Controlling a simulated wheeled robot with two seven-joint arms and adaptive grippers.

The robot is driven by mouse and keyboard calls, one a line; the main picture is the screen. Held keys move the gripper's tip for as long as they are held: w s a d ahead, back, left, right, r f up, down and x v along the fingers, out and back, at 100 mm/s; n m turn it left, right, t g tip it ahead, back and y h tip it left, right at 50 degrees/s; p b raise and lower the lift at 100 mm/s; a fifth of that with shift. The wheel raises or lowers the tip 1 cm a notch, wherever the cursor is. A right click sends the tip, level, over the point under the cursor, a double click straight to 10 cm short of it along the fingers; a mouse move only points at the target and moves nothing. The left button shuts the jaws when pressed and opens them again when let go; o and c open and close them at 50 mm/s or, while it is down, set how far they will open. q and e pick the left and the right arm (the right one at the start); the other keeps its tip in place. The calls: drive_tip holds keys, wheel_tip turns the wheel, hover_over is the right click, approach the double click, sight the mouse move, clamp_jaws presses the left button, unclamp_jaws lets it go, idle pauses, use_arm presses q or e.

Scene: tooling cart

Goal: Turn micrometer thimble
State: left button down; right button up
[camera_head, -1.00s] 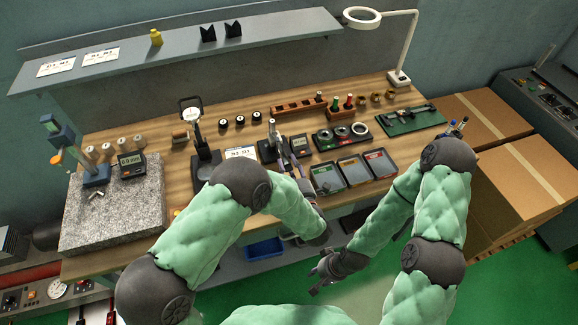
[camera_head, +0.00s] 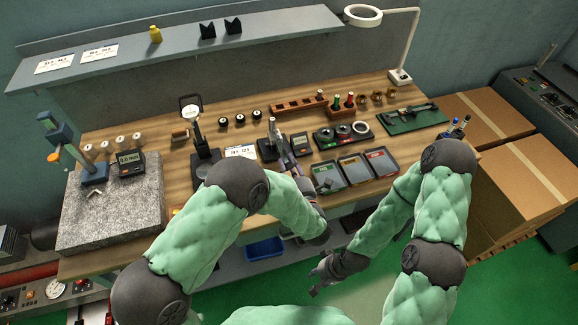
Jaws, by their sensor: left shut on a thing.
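The micrometer (camera_head: 270,129) stands upright in a dark stand (camera_head: 268,150) near the middle of the bench. My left gripper (camera_head: 284,158) reaches up from the front and is at the micrometer's right side, shut on what looks like its thimble. The fingers hide most of the thimble, and its scale is too small to read. My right gripper (camera_head: 317,279) hangs in front of the bench, low and away from the micrometer. Its fingers are dark and small, so whether they are open or shut is unclear.
A dial gauge stand (camera_head: 204,150) is further left. Sorting trays (camera_head: 328,177) lie at the front right. A granite plate (camera_head: 112,215) fills the left end.

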use_arm(q)
drive_tip(key=n+b, duration=0.3)
drive_tip(key=n, duration=0.1)
drive_tip(key=shift+w+r+n, duration=0.1)
drive_tip(key=shift+n, duration=0.2)
drive_tip(key=n+b, duration=0.1)
drive_tip(key=n, duration=0.1)
drive_tip(key=shift+n+b, duration=0.4)
drive_tip(key=n+b, duration=0.3)
drive_tip(key=n, duration=0.1)
drive_tip(key=shift+a, duration=0.15)
drive_tip(key=shift+a+n+b, duration=0.1)
drive_tip(key=shift+n+b, duration=1.4)
drive_tip(key=shift+n, duration=0.2)
drive_tip(key=shift+r, duration=0.1)
drive_tip(key=c, duration=1.4)
unclamp_jaws()
drive_tip(key=shift+o, duration=0.4)
drive_tip(key=shift+s, duration=0.2)
